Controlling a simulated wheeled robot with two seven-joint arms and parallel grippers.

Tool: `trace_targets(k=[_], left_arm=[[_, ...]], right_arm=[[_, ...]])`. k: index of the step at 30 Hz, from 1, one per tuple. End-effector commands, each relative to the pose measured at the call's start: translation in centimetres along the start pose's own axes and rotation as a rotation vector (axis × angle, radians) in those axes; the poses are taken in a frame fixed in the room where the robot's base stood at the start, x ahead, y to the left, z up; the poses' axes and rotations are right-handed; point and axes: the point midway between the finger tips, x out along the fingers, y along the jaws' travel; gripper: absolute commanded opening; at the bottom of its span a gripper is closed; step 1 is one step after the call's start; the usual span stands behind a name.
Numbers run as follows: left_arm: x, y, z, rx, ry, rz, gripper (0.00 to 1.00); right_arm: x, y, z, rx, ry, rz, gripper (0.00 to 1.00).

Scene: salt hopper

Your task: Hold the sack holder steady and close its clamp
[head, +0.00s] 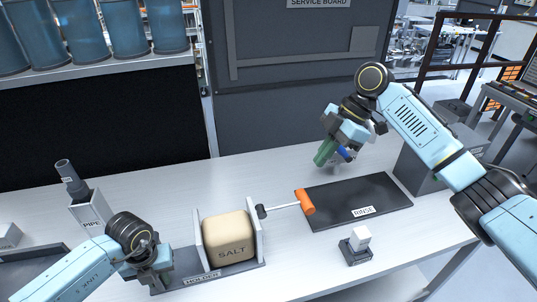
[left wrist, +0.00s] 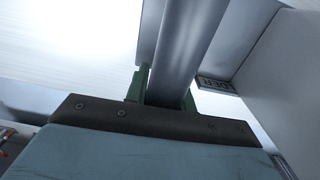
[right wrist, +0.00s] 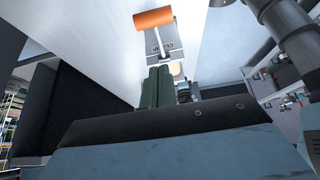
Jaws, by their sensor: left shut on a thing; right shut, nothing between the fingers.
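The sack holder has a grey base (head: 215,277) labelled HOLDER and two upright pale plates. A tan sack (head: 228,238) marked SALT stands between the plates. The clamp lever has an orange handle (head: 305,202) and sticks out to the right from a dark pivot (head: 262,211) at the right plate; the handle also shows in the right wrist view (right wrist: 153,19). My left gripper (head: 163,281) is shut on a grey bar (left wrist: 182,55) at the holder's left end. My right gripper (head: 322,157) is shut and empty, above the table behind the handle.
A dark mat (head: 375,190) labelled RINSE lies right of the handle. A white block (head: 360,238) sits on a dark stand in front of it. A box (head: 90,208) labelled PIPE stands at the left. A grey box (head: 425,165) is at the right. The table behind the holder is clear.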

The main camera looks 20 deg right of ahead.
Motion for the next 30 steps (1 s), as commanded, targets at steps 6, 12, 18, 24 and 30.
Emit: trace_targets(k=[6,12,18,24,30], left_arm=[[0.2,0.1,-0.1,0.000,0.003,0.002,0.00],[0.2,0.1,-0.1,0.000,0.003,0.002,0.00],[0.2,0.1,-0.1,0.000,0.003,0.003,0.00],[0.2,0.1,-0.1,0.000,0.002,0.002,0.00],[0.2,0.1,-0.1,-0.001,0.002,0.002,0.00]], right_arm=[[5.0,-0.1,0.0,-0.002,0.003,-0.005,0.00],[8.3,-0.1,0.9,0.003,0.001,-0.003,0.00],[9.8,0.0,2.5,0.000,0.002,-0.001,0.00],[10.2,0.0,2.8,-0.002,0.002,0.000,0.00],[10.2,0.0,2.8,-0.002,0.002,0.000,0.00]])
